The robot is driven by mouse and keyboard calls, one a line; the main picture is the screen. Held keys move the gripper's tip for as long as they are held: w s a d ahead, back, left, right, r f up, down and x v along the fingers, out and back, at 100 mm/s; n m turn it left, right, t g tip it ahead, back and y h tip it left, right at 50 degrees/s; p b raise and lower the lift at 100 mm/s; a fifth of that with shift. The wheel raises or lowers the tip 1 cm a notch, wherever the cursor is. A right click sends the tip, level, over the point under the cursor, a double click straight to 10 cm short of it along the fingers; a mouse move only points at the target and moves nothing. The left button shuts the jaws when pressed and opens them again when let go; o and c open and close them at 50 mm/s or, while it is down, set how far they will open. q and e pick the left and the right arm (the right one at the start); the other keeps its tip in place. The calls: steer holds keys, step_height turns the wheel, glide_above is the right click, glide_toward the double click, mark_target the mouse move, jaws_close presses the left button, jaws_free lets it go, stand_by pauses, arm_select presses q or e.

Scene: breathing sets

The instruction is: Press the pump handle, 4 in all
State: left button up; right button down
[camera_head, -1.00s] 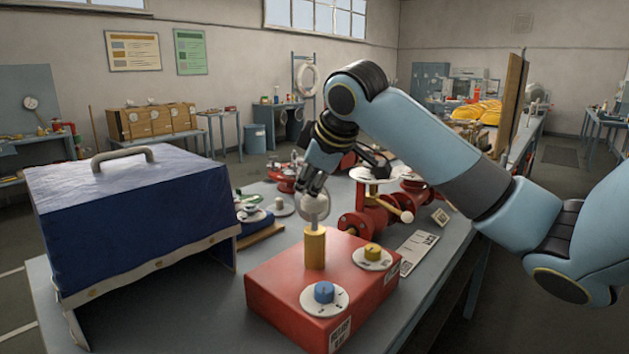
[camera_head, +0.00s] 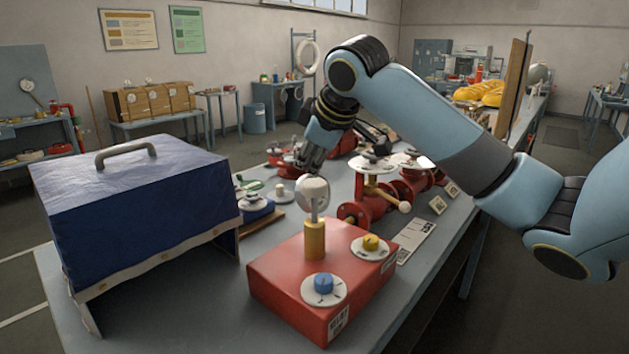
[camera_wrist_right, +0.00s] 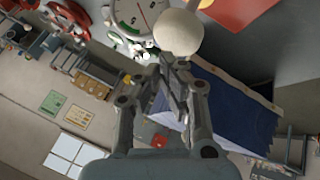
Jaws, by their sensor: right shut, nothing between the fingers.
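The pump is a red box (camera_head: 315,262) with a brass collar (camera_head: 314,243) standing on its top. A pale rounded handle knob (camera_head: 312,191) sits upright on a thin rod above the collar. My right gripper (camera_head: 304,166) is shut and empty, just above and behind the knob. In the right wrist view its fingertips (camera_wrist_right: 173,62) point at the pale knob (camera_wrist_right: 178,32); I cannot tell whether they touch it. My left gripper is not in view.
A blue dial (camera_head: 324,287) and a yellow dial (camera_head: 370,244) are on the box top. A blue covered case (camera_head: 140,205) stands at left on the bench. Red valve fittings (camera_head: 373,205) stand behind the box at right. Bare bench top lies in front of the case.

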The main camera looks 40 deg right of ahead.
mark_target(310, 182)
steer(key=shift+r+p, duration=1.35)
steer(key=shift+p, duration=0.05)
steer(key=shift+r, duration=1.15)
